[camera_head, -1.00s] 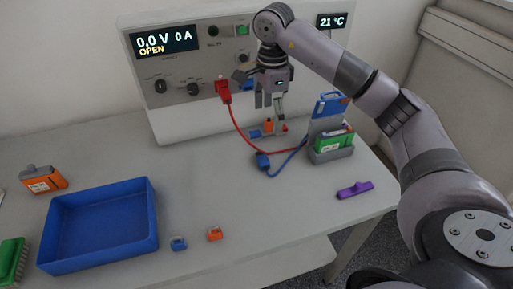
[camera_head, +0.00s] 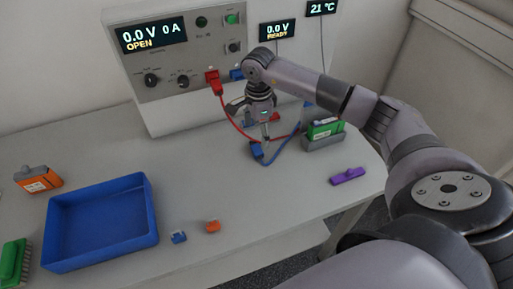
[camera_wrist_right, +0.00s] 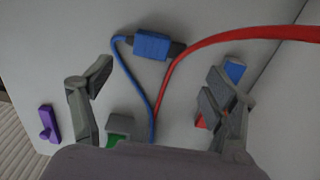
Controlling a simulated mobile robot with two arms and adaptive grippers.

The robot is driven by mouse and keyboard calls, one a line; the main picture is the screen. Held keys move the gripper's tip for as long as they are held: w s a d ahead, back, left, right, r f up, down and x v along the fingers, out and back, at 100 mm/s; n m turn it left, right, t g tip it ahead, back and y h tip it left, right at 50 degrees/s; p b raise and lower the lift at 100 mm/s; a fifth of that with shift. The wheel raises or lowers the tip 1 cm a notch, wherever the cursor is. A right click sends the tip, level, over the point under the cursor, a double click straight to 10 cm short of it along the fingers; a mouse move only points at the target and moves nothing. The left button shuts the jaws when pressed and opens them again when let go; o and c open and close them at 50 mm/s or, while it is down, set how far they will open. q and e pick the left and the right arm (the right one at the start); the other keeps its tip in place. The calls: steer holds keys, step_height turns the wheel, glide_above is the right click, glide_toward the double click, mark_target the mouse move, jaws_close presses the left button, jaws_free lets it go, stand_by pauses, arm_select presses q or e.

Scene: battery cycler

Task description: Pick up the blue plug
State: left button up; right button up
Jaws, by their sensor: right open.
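The blue plug (camera_head: 257,153) lies on the table on the end of a blue cable, in front of the cycler panel. In the right wrist view the blue plug (camera_wrist_right: 152,45) lies ahead of the fingers, between their lines, with its dark end to the right. My right gripper (camera_head: 265,132) is just above and behind the plug, pointing down. In the wrist view the right gripper's fingers (camera_wrist_right: 160,80) are spread wide with nothing between them but cable and table. My left gripper is not in view.
A red cable runs from a red plug (camera_head: 213,82) in the panel past the blue plug. A green battery in a grey holder (camera_head: 323,142) stands to the right, and a purple piece (camera_head: 348,176) lies nearer. A blue tray (camera_head: 100,262) is at left.

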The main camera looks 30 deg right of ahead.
mark_target(256, 146)
steer(key=shift+s+a+f+p, duration=0.1)
steer(key=shift+a+f+p, duration=0.05)
steer(key=shift+f+p, duration=0.2)
steer(key=f, duration=0.1)
steer(key=f+p, duration=0.1)
steer(key=f, duration=0.1)
steer(key=shift+a+f+p, duration=0.3)
steer(key=shift+p, duration=0.05)
steer(key=shift+f, duration=0.45)
steer(key=c, duration=1.2)
steer(key=shift+o, duration=0.2)
steer(key=shift+r, duration=0.15)
